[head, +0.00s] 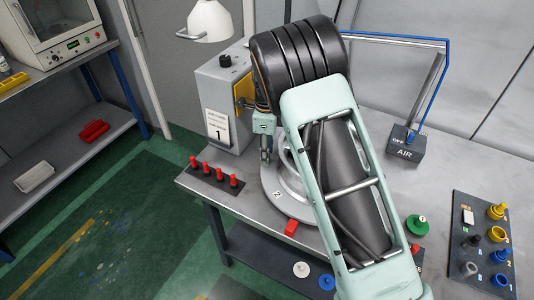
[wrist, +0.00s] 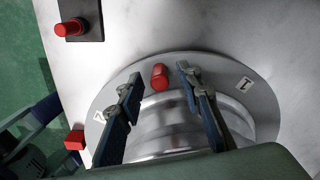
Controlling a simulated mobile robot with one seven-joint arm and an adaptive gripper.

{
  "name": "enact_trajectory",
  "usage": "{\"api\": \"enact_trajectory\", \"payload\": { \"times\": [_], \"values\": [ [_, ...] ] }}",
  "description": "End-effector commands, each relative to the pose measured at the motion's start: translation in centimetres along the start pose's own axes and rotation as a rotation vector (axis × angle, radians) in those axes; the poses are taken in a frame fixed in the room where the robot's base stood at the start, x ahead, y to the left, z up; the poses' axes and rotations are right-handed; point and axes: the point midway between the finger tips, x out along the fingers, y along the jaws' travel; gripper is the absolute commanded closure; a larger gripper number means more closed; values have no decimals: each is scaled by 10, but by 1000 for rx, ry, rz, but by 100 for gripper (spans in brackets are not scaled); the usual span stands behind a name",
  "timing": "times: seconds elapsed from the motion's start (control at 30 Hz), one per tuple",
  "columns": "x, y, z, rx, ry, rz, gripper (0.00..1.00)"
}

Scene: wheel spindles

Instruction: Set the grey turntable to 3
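The grey turntable (head: 270,203) sits on the metal bench, partly hidden by my arm in the head view. In the wrist view its grey rim (wrist: 265,103) carries a label 1 (wrist: 244,83) at right and another label (wrist: 98,117) at left, hard to read there; the head view shows a label 2 (head: 277,193). A red peg (wrist: 160,77) stands on the rim between these labels. My gripper (wrist: 157,80) is open, one finger on each side of the peg with gaps visible. In the head view my gripper (head: 266,156) points down over the turntable's far left side.
A red block (head: 291,228) is fixed by the turntable at the bench's front edge. A black strip (head: 216,178) with several red pegs lies left. A grey box (head: 222,95) with a card reading 1 stands behind. An AIR box (head: 405,145) and a dark pegboard (head: 470,225) are right.

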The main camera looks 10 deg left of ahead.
Motion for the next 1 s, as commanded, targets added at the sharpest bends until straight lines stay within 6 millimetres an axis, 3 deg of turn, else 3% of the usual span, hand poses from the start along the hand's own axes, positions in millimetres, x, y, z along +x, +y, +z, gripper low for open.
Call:
{"api": "enact_trajectory", "payload": {
  "times": [0.3, 0.5, 0.7, 0.93, 1.0],
  "values": [
    [-67, -1, 0, 0, -2, -5, 67],
    [-99, -1, 0, 0, -1, -3, 67],
    [-111, 0, 0, 1, 0, -1, 67],
    [-111, 0, 0, 1, 0, 0, 67],
    [-111, 0, 0, -1, 1, -1, 74]
  ]
}}
